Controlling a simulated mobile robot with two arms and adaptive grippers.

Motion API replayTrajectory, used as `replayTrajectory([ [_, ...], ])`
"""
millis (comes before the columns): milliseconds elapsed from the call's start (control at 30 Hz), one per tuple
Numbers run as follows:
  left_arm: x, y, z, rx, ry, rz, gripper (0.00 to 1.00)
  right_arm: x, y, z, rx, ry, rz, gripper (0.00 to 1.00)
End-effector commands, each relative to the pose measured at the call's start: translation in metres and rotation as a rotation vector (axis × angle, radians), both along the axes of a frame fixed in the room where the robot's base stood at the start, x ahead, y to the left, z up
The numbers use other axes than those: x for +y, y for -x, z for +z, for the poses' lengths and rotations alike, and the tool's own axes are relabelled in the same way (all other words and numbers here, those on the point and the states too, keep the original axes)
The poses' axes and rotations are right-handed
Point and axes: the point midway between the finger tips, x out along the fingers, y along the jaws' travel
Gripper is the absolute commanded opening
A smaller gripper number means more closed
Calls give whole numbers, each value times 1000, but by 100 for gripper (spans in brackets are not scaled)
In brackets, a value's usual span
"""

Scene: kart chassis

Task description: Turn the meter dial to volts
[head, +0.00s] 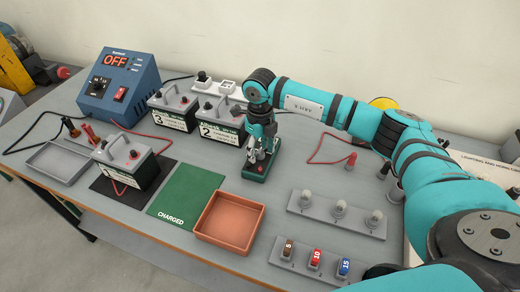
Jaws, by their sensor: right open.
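A small dark green device (256,173), which looks like the meter, stands on the grey bench just right of battery 2. My right gripper (260,156) points down directly over it, with its fingers apart. The gripper covers most of the device's top, so the dial and its setting are hidden. I cannot tell whether the fingers touch it. A red cable with a red probe (351,160) lies to the right of the device. My left gripper is not in view.
A blue charger (120,85) reading OFF stands back left. Battery 3 (172,113), battery 2 (215,125) and battery 1 (128,160) are nearby. In front lie a green CHARGED mat (188,190), an orange-brown tray (230,225) and a bulb strip (335,215).

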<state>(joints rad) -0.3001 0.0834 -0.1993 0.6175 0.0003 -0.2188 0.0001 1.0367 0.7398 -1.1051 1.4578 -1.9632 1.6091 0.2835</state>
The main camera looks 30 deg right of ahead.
Motion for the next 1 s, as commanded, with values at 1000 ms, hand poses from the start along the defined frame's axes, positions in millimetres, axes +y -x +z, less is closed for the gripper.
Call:
replayTrajectory([
  [1000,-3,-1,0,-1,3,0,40,0,0,117,-2,-1,0,51],
])
